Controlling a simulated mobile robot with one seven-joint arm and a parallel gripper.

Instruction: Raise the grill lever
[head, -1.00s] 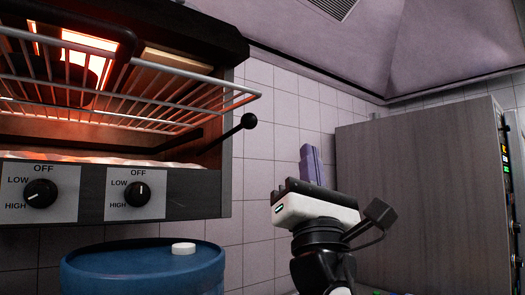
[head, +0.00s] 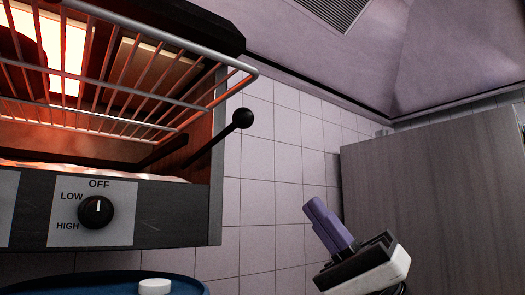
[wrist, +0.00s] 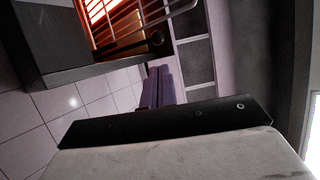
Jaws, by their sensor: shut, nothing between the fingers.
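The grill (head: 150,213) fills the left of the head view, with glowing heaters and a wire rack (head: 110,108). Its lever is a black rod with a round black knob (head: 243,118), sticking out past the grill's right side and slanting up to the right. In the wrist view the knob (wrist: 156,39) shows beyond my fingertips. My gripper (head: 314,207) has purple fingers, shut and empty. It is to the right of and below the knob, apart from it, pointing up and left. The fingers also show in the wrist view (wrist: 158,72).
A blue round container (head: 90,285) with a white lid-like piece (head: 155,286) on top stands below the grill. A grey cabinet (head: 430,190) stands at the right. The tiled wall (head: 280,160) is behind, with open space between grill and cabinet.

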